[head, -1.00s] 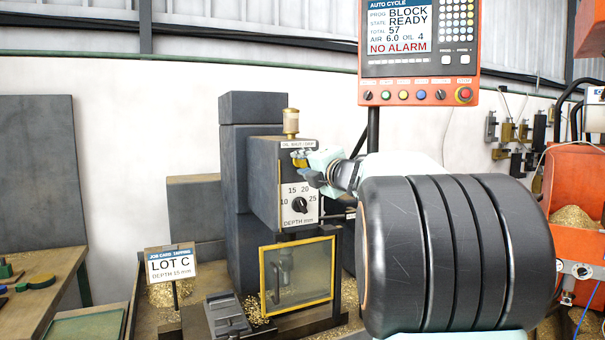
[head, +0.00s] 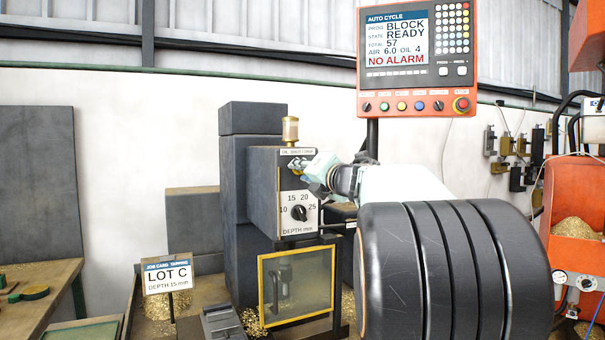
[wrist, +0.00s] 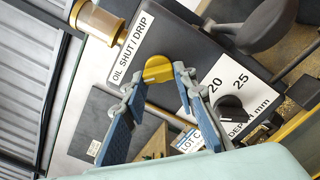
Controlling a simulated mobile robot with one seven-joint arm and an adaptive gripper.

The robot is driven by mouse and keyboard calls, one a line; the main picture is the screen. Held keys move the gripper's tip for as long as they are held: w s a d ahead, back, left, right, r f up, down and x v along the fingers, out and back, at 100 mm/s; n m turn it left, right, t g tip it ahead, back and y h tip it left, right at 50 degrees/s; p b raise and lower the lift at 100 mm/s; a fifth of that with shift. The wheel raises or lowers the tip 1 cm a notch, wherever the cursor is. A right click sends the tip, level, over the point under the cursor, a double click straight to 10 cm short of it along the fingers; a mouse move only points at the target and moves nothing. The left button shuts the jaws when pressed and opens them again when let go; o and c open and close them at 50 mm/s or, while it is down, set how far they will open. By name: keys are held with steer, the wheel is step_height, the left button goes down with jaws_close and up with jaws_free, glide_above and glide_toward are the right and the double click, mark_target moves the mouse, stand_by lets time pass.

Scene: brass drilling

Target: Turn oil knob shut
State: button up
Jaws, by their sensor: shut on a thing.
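The yellow oil knob (wrist: 158,69) sits beside the white label "OIL SHUT / DRIP" (wrist: 131,48) on the grey drill head (head: 262,190). My gripper (wrist: 160,77) is shut on the knob, with one blue-grey finger at each side of it in the wrist view. In the head view my gripper (head: 296,165) reaches the upper front of the drill head from the right and hides the knob. I cannot tell which label word the knob points to.
A brass-capped oil cup (head: 291,130) stands on top of the drill head. The black depth knob (head: 299,213) is just below my gripper. A yellow-framed guard (head: 297,285) is lower down. The control panel (head: 418,60) reads OIL 4, NO ALARM.

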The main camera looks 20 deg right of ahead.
steer(key=o, duration=1.1)
steer(key=shift+s, duration=0.1)
steer(key=s, duration=0.7)
steer(key=shift+s+d, duration=0.15)
steer(key=shift+s, duration=0.05)
